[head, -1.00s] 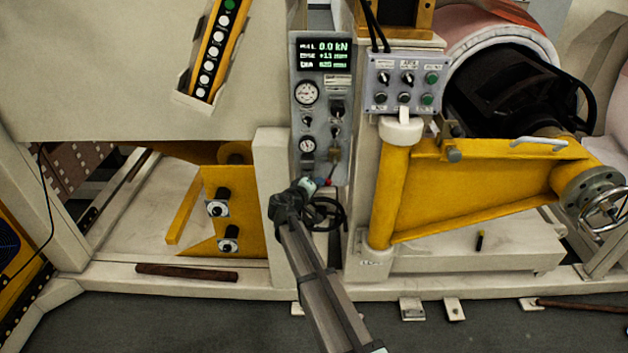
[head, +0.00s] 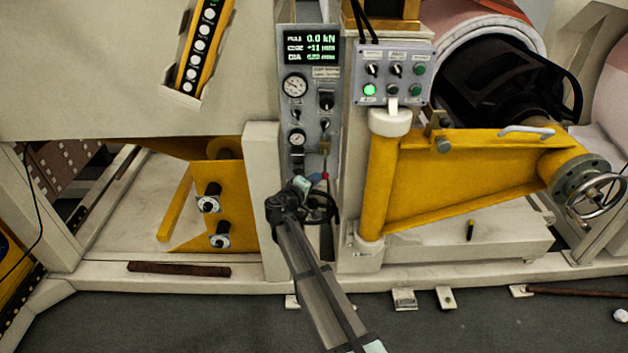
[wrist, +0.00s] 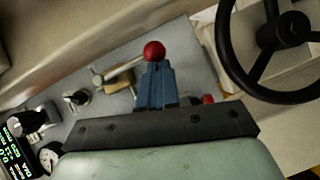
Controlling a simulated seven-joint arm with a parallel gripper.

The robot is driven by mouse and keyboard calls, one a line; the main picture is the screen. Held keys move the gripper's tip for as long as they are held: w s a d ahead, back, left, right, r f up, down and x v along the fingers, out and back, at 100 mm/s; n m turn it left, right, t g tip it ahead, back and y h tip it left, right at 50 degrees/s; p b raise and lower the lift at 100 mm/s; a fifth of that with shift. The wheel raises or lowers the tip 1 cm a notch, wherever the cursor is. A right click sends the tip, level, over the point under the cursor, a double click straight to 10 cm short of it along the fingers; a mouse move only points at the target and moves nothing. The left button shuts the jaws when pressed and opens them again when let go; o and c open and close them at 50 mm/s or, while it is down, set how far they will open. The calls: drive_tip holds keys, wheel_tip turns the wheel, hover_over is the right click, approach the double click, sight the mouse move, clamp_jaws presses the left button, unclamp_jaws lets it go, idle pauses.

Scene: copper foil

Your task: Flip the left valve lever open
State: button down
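On the narrow grey panel (head: 313,100), a lever with a red ball end (head: 325,175) hangs below a brass fitting. In the wrist view its red ball (wrist: 154,51) is just beyond my fingertips, with the brass fitting (wrist: 98,78) to the left. A second red knob (wrist: 208,99) shows partly beside my fingers; by its place it seems to belong to the left lever, mostly hidden behind my gripper. My gripper (wrist: 156,80) has its blue fingers together, with nothing visible between them. In the head view my gripper (head: 316,179) is at the panel's lower part. Contact cannot be told.
A dark handwheel (head: 320,207) is close to my gripper, also large in the wrist view (wrist: 270,40). A cream post (head: 262,200) stands left of the panel. A switch box (head: 394,73) and a yellow arm (head: 470,180) are to the right.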

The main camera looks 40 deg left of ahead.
drive_tip(key=shift+w, duration=0.15)
drive_tip(key=a+v, duration=0.2)
drive_tip(key=v, duration=1.1)
drive_tip(key=shift+s+a, duration=0.4)
drive_tip(key=shift+a, duration=0.05)
drive_tip(key=shift+f, duration=0.1)
